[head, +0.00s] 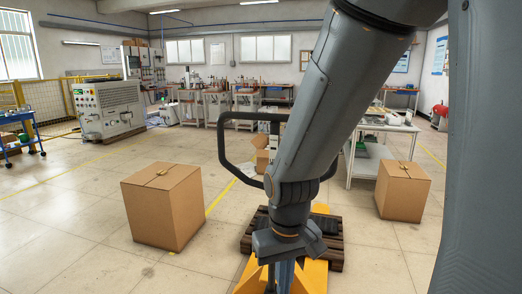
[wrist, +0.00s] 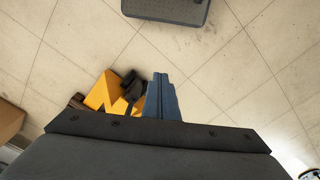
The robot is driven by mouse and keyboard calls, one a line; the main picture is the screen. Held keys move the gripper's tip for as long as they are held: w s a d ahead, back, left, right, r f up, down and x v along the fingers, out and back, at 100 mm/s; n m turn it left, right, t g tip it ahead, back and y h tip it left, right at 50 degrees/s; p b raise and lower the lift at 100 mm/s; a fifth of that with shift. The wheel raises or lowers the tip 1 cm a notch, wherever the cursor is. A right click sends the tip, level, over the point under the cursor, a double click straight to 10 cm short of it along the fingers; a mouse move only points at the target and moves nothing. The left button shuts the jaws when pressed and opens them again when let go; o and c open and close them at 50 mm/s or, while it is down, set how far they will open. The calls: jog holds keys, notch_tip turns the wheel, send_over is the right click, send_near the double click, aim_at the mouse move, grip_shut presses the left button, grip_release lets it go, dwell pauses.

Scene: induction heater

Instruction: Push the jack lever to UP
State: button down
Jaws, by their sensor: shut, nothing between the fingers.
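A pallet jack stands in front of me in the head view, with a black loop handle (head: 224,150) upright behind my arm and a yellow base (head: 313,277) at the bottom edge. The jack's yellow and black parts (wrist: 103,92) also show in the wrist view, left of my gripper. I cannot make out the jack lever; my arm covers the middle of the handle. My gripper (head: 281,281) points down in front of the jack, partly cut off by the bottom edge. In the wrist view its blue-grey fingers (wrist: 160,80) are together and empty. Contact with the jack cannot be told.
A dark wooden pallet (head: 333,258) lies behind the yellow base. Cardboard boxes stand left (head: 163,207) and right (head: 403,191) of the jack. A worktable (head: 367,167) is at the right, and a grey machine (head: 107,108) at the far left.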

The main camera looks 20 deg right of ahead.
jog(key=w+d+r+m+t+h, duration=0.15)
jog(key=w+d+r, duration=0.25)
jog(key=w+r, duration=0.45)
jog(key=w+d+r+m+t+h, duration=0.1)
jog(key=w+d+r+t, duration=0.35)
jog(key=r, duration=0.75)
jog(key=w+d+r+m+h, duration=0.1)
jog(key=w+d+r+h, duration=0.1)
jog(key=w+d+r, duration=0.55)
jog(key=w+d+f+p, duration=0.2)
jog(key=w+f+p, duration=0.1)
jog(key=w+f, duration=0.4)
jog(key=shift+w+d+f, duration=0.2)
jog(key=shift+w+d, duration=0.15)
jog(key=shift+w, duration=0.55)
jog(key=shift+a+y, duration=0.1)
jog(key=shift+y, duration=0.15)
